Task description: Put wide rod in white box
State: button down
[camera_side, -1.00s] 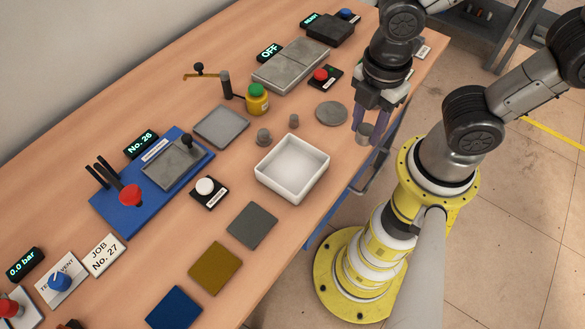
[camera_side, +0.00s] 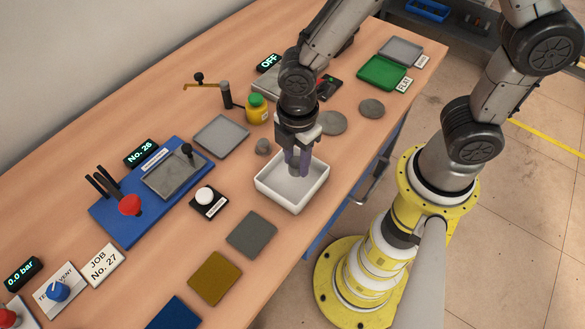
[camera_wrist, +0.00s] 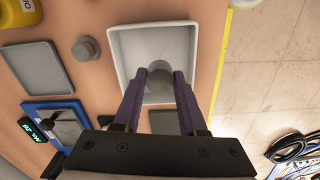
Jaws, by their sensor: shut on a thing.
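The white box (camera_side: 318,188) is an open, shallow square tray on the wooden table; it also shows in the wrist view (camera_wrist: 117,55). My gripper (camera_side: 299,172) points down over the box, with its purple fingers over the box's inside. In the wrist view my gripper (camera_wrist: 158,78) is shut on the wide rod (camera_wrist: 159,86), a grey cylinder between the fingertips. The fingers mostly hide the rod in the side view. I cannot tell whether the rod touches the box floor.
A small grey knobbed piece (camera_side: 263,147) stands just behind the box. Round grey discs (camera_side: 371,108) lie to the right. A yellow canister (camera_side: 257,110), grey plate (camera_side: 221,136), white button (camera_side: 204,195) and grey mat (camera_side: 252,233) surround the box.

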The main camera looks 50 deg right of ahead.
aim_at(292, 171)
jog(key=shift+w+a+f, duration=0.1)
jog(key=shift+w+f, duration=0.05)
jog(key=shift+f, duration=0.1)
jog(key=shift+w+a+f, duration=0.1)
jog(key=shift+w+f, duration=0.05)
jog(key=shift+f, duration=0.75)
jog(key=shift+w+f, duration=0.1)
jog(key=shift+f, duration=0.8)
jog(key=shift+f, duration=0.2)
jog(key=shift+c, duration=2.3)
grip_release()
jog(key=shift+r, duration=0.15)
